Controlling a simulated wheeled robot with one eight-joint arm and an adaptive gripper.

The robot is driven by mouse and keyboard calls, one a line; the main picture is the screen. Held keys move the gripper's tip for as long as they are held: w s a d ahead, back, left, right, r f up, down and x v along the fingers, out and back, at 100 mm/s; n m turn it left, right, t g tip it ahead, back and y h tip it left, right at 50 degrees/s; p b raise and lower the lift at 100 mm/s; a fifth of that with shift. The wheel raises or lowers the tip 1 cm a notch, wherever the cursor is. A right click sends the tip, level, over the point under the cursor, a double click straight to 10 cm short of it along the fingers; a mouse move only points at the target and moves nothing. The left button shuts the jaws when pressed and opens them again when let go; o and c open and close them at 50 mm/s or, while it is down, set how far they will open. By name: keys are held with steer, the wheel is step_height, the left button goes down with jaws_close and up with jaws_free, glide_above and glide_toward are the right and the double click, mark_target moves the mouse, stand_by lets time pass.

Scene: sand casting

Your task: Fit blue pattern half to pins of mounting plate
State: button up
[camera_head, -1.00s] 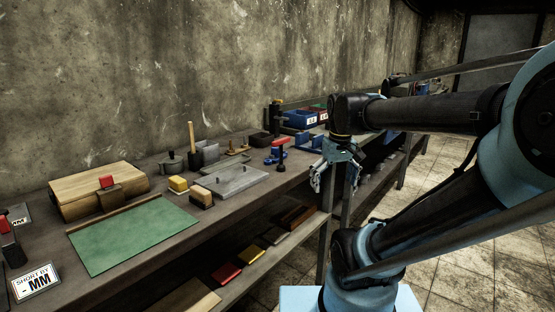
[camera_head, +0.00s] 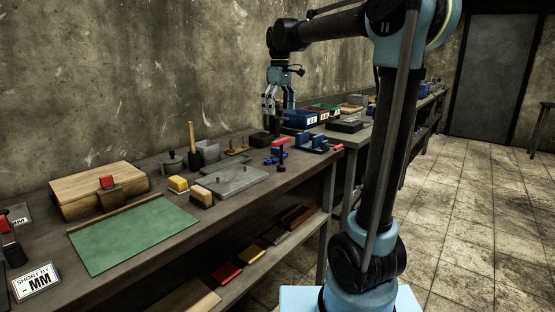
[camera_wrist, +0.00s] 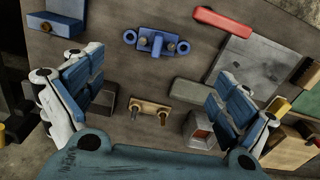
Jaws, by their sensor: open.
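A small blue piece (camera_head: 271,158), seemingly the blue pattern half, lies on the bench beside a red-topped tool (camera_head: 280,143). My gripper (camera_head: 279,103) is open, empty and pointing down, above the back of the bench. In the wrist view the blue piece lies beyond the gap between the fingers (camera_wrist: 160,96).
A wooden piece with two pins (camera_wrist: 150,106) lies below the finger gap. A blue vise (camera_head: 316,144) stands right of the blue piece. A green mat (camera_head: 135,235) is clear.

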glide_above(277, 156)
steer(key=f, duration=0.7)
steer(key=w+f, duration=0.1)
steer(key=f, duration=0.3)
steer(key=shift+f, duration=0.35)
steer(key=shift+w+a+f, duration=0.1)
steer(key=shift+f, duration=2.55)
steer(key=c, duration=1.4)
